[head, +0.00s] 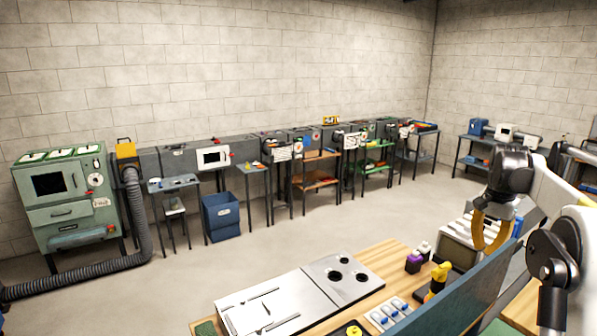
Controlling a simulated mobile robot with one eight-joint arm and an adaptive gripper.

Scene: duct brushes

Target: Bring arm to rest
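My arm, white with black joints, comes in from the right edge and bends down at a black joint. My gripper (490,245) hangs below that joint, above the right end of the wooden bench (388,258). A curved yellow-orange piece shows at the arm's end; I cannot tell if it is part of the gripper. The fingertips are too small and overlapped to tell whether they are open or shut, or hold anything.
A blue-grey panel (465,288) stands along the bench's right side, close to the gripper. A metal plate with holes (345,291), a yellow spray-type bottle (439,273) and a purple-topped item (413,263) are on the bench. A green cabinet (62,188) and the floor (300,225) lie beyond.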

